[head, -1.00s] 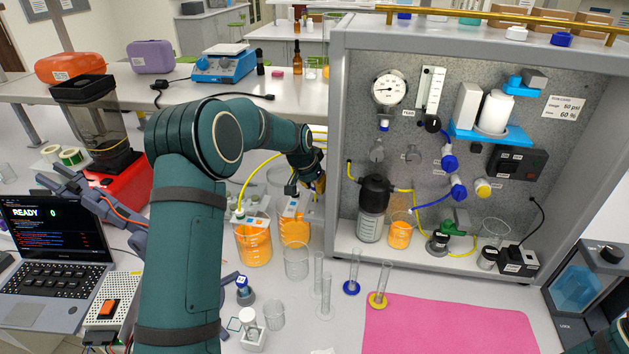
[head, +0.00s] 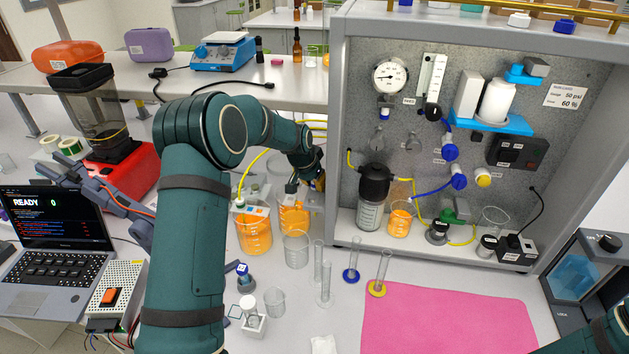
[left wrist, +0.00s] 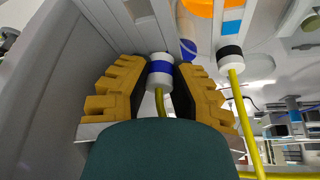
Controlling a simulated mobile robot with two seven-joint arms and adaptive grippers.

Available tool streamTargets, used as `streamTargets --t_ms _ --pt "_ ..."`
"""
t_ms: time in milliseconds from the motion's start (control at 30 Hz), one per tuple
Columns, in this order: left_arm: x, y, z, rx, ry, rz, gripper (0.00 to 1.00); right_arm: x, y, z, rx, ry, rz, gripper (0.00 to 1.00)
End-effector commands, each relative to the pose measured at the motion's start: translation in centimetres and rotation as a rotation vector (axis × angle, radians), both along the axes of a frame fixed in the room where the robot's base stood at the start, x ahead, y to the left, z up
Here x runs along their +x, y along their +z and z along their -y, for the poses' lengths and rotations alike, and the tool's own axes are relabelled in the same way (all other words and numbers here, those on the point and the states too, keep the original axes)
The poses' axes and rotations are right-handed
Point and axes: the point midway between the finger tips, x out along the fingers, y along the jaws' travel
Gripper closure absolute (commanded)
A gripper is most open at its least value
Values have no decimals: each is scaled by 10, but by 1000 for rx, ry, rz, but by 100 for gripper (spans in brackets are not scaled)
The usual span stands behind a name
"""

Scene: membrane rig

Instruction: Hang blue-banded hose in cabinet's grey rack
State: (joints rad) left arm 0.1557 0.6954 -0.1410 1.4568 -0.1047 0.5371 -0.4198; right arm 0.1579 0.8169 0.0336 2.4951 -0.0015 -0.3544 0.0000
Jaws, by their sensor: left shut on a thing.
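My left gripper (head: 316,184) is beside the outer left side of the cabinet (head: 339,130), above the orange beakers. In the left wrist view its yellow-padded fingers are shut on the blue-banded hose (left wrist: 160,72), around its white end fitting. The yellow tube hangs from that fitting between the fingers. A second yellow hose with a black-banded white end (left wrist: 229,52) is to the right, apart from the fingers. In the head view my arm and hand hide the held hose end. I cannot clearly pick out the grey rack. My right gripper is out of view.
Orange-filled beakers (head: 254,236) and an empty beaker (head: 296,250) stand below the left hand. Several glass cylinders (head: 325,285) stand in front. A laptop (head: 50,235) is at the left.

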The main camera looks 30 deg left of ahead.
Motion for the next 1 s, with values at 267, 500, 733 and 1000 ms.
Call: streamTargets --t_ms 267,500,733,1000 --pt "0 0 0 0 0 0 100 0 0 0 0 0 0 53" --pt "0 -2 0 0 0 0 100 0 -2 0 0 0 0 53" --pt "0 -3 0 0 0 0 100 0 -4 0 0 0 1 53" --pt "0 -6 0 0 0 0 100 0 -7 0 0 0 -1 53"
